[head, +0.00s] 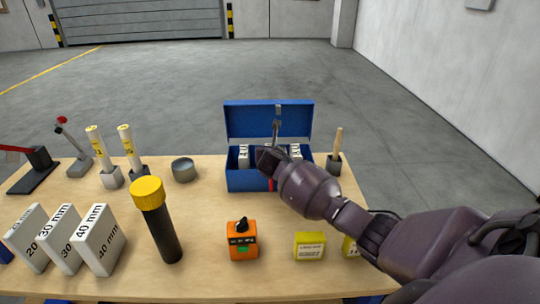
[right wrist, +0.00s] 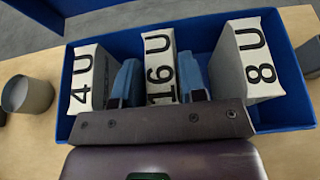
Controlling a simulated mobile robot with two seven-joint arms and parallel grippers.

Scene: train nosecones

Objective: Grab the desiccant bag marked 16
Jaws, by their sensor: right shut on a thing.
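The desiccant bag marked 16 U (right wrist: 161,72) stands in the blue box (head: 247,180), in the middle of the row. My right gripper (right wrist: 160,82) reaches into the box, with one blue finger on each side of this bag, shut on it. The bag marked 4 U (right wrist: 88,78) is at left and the bag marked 8 U (right wrist: 251,60) at right, both apart from the fingers. In the head view my right gripper (head: 270,160) hides the 16 bag. My left gripper is not in view.
The blue box's lid (head: 250,120) stands open behind. A grey cup (head: 183,170) and white-and-yellow tubes stand left of the box, and a wooden-handled tool (head: 337,150) at right. An orange device (head: 243,240), a yellow-capped black cylinder (head: 161,220) and yellow boxes (head: 310,245) stand in front.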

